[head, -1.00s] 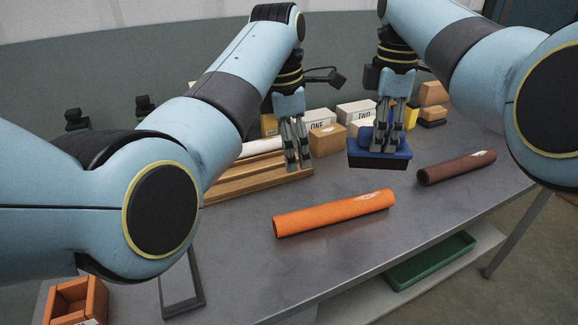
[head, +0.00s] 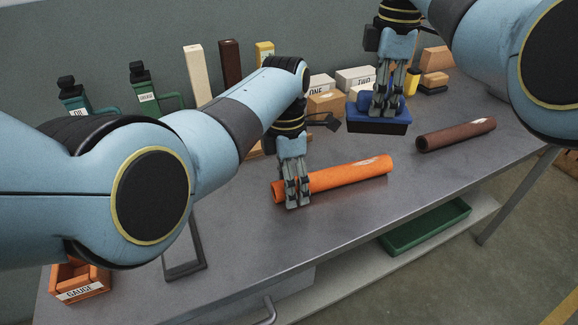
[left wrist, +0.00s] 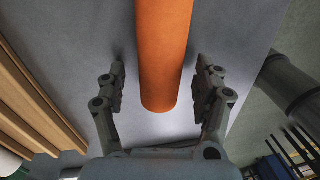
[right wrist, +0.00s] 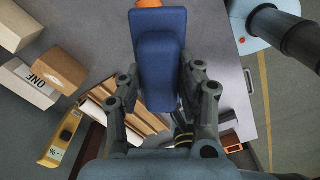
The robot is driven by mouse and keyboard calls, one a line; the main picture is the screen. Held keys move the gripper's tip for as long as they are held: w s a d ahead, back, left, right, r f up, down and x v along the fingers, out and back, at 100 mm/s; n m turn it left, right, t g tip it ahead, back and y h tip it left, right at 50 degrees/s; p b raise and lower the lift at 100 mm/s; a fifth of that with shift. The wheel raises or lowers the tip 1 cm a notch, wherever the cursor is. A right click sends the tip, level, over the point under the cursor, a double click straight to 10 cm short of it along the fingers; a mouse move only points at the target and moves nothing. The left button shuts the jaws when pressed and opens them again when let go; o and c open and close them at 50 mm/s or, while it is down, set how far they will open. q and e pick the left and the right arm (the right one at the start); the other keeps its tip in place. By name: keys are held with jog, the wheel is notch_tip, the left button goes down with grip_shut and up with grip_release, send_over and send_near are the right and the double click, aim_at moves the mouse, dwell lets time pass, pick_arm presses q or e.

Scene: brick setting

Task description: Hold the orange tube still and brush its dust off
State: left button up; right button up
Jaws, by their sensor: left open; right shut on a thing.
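The orange tube (head: 345,177) lies on the grey bench, with a pale patch near its right end. My left gripper (head: 297,203) is down at the tube's left end. In the left wrist view the orange tube (left wrist: 164,50) runs between its two open fingers, with a gap on both sides. My right gripper (head: 383,112) is shut on a blue brush (head: 362,122) with a dark underside, held above the bench behind the tube's right end. The blue brush also shows between the fingers in the right wrist view (right wrist: 158,65).
A brown tube (head: 455,134) lies to the right. Cardboard boxes (head: 325,104) and blocks stand behind. An orange bin labelled GAUGE (head: 82,290) and a dark frame (head: 187,268) are at front left. A green tray (head: 425,228) sits on the lower shelf. The bench in front of the tube is clear.

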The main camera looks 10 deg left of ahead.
pick_arm(q)
jog(key=shift+f, duration=0.2)
grip_shut()
dwell(0.4)
dwell(0.8)
